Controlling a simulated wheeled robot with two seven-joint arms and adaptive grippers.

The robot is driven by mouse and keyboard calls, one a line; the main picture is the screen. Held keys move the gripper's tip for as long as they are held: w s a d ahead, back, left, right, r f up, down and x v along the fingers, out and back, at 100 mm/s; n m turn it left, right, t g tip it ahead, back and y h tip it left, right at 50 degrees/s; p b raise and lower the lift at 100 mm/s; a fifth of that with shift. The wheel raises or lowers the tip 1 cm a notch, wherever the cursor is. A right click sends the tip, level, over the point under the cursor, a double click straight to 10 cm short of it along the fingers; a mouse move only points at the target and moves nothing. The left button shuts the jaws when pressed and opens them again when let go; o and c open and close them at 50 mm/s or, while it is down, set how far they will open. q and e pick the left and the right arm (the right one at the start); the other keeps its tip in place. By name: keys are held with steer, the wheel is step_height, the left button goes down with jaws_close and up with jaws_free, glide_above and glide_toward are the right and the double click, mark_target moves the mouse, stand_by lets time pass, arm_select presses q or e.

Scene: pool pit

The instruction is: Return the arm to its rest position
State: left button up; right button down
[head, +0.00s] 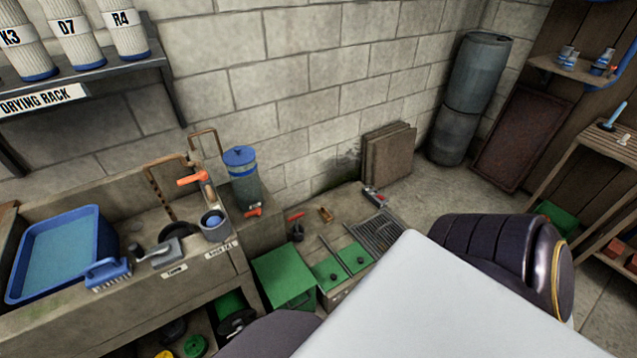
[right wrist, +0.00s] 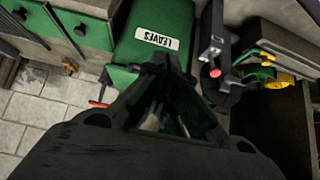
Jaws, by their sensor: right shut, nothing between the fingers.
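My right gripper (right wrist: 172,66) shows dark in the right wrist view, with its fingers together and nothing held. It is in front of a green lid with a "LEAVES" label (right wrist: 157,40). I cannot tell how far apart they are. In the head view, neither gripper shows. A dark arm part of mine (head: 492,255) is at the right, and another dark rounded part is at the bottom edge. My pale body panel covers the lower middle.
A stone sink bench (head: 130,300) with a blue tray (head: 65,255) stands left. Grey barrels (head: 478,75) stand in the far corner. A wooden shelf (head: 600,150) is at the right.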

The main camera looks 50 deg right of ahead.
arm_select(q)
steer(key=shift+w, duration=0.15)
arm_select(e)
steer(key=shift+s, duration=0.1)
stand_by(0.3)
